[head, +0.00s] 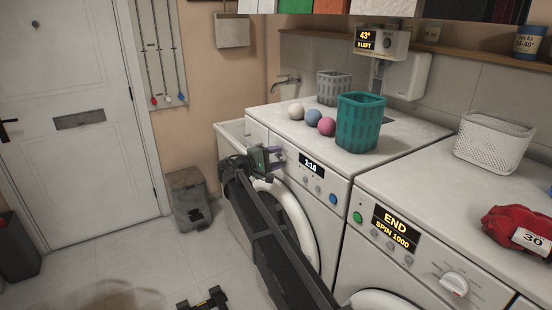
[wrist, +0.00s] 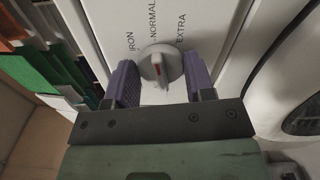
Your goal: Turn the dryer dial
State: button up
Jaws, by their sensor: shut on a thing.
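The dryer (head: 318,172) is the white machine with the 1:10 display (head: 311,163). My gripper (head: 274,157) is at the left end of its control panel and hides the dial there. In the wrist view, the round grey dryer dial (wrist: 161,62) sits between the two purple fingers of my gripper (wrist: 160,74). The gripper is shut on the dial. The words IRON, NORMAL and EXTRA are printed around the dial. I cannot tell which word the mark points to.
A washer (head: 430,205) with an END display stands to the right. A teal basket (head: 360,122), several balls and a grey basket (head: 333,88) stand on the dryer. A white basket (head: 491,142) and red cloth (head: 518,232) lie on the washer. The floor (head: 110,262) at left is mostly clear.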

jog(key=o, duration=0.9)
jog(key=v, duration=1.1)
